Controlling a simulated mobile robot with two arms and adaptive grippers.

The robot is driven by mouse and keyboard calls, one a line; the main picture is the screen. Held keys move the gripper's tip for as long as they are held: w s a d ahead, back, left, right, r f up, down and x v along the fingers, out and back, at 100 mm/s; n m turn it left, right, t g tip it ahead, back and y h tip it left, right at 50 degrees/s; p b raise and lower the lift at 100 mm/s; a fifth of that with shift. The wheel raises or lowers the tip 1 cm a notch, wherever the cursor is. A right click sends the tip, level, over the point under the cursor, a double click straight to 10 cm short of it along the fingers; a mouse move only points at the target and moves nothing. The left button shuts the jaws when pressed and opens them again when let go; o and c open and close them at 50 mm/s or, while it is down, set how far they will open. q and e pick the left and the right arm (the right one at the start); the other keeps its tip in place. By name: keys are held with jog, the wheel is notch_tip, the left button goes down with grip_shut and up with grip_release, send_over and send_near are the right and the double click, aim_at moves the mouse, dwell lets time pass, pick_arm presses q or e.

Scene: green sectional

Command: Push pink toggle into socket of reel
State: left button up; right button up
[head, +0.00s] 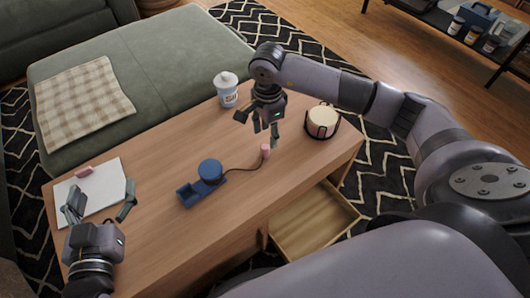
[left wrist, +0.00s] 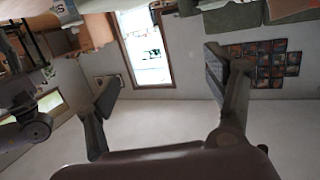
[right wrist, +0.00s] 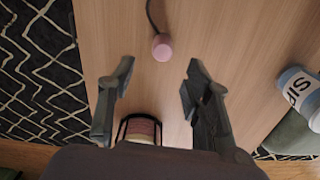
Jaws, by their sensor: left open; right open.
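The pink toggle (head: 265,150) is on the wooden table at the end of a dark cord. The cord runs to the blue reel (head: 210,171), which has a blue tray-like part with open compartments (head: 188,194) on its left. My right gripper (head: 265,133) is open and empty above the table, close to the toggle. In the right wrist view, the toggle (right wrist: 162,47) lies ahead of the open fingers (right wrist: 158,85), roughly between their lines. My left gripper (head: 99,207) is open and empty over the table's left end. The left wrist view shows its open fingers (left wrist: 165,85) and no task object.
A blue and white lidded cup (head: 228,93) and a candle in a dark holder (head: 322,121) stand on the table. White paper with a pink block (head: 84,171) lies at the left. An open drawer (head: 315,225) juts from the front.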

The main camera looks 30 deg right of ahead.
aim_at(265, 146)
jog(key=shift+a+f+b, duration=0.1)
jog(key=shift+f+b, duration=0.3)
jog(key=shift+f, duration=1.2)
jog(key=f, duration=0.2)
jog(key=f+b, duration=0.1)
jog(key=f, duration=0.1)
jog(key=shift+w+a+f, duration=0.1)
jog(key=shift+a+f, duration=0.1)
pick_arm(q)
notch_tip(265, 146, up, 11)
jog(key=d+t+h, duration=0.1)
jog(key=t+h, duration=0.1)
jog(key=t, duration=0.4)
jog(key=shift+s+d+t, duration=0.15)
jog(key=shift+s+t, duration=0.15)
jog(key=shift+s, duration=0.15)
jog(key=shift+f, duration=0.1)
pick_arm(e)
grip_shut()
jog(key=shift+r, duration=0.1)
